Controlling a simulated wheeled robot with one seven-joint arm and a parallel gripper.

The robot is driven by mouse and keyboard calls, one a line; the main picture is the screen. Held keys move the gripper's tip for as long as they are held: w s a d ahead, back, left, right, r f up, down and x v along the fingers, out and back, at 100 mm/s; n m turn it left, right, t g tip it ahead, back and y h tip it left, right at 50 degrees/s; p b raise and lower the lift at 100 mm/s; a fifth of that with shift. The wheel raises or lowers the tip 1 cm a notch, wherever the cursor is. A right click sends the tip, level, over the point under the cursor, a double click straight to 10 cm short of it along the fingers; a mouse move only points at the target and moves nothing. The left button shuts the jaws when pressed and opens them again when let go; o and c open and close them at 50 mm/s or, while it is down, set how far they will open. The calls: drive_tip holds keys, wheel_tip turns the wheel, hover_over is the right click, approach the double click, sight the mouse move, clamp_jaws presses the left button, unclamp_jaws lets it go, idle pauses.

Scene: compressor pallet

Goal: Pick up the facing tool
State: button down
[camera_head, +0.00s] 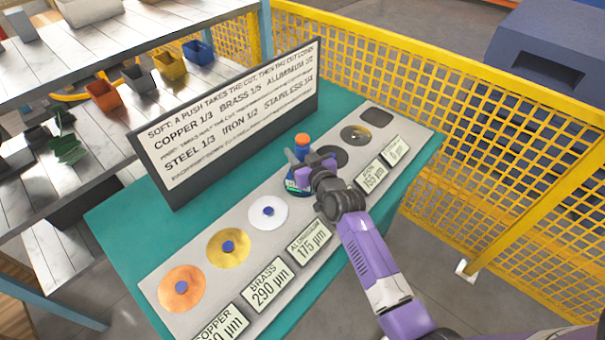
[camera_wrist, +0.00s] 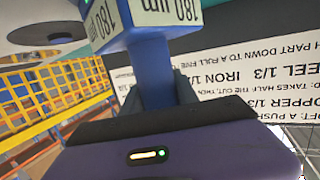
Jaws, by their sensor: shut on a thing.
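The facing tool (camera_head: 291,186) is a small blue device with an orange knob on top, standing over the grey strip in the head view. My gripper (camera_head: 311,168) reaches it from the right and partly covers it. In the wrist view, my gripper (camera_wrist: 155,90) has its dark fingers on either side of the facing tool's blue stem (camera_wrist: 151,70), shut on it. The tool's wider blue head with white "180 µm" labels (camera_wrist: 165,12) shows at the top of that view. Whether its base touches the strip cannot be told.
The grey strip (camera_head: 205,310) on the green table (camera_head: 118,222) carries copper (camera_head: 170,294), brass (camera_head: 222,256), aluminium (camera_head: 262,219) and darker discs, with label plates in front. A text board (camera_head: 240,115) stands behind. Yellow mesh fence (camera_head: 450,110) runs along the right; a shelf with bins is left.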

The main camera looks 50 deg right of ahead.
idle(0.8)
drive_tip(key=shift+w+r, duration=0.1)
drive_tip(key=shift+r, duration=0.4)
wheel_tip(320, 180, up, 19)
drive_tip(key=shift+b, duration=0.4)
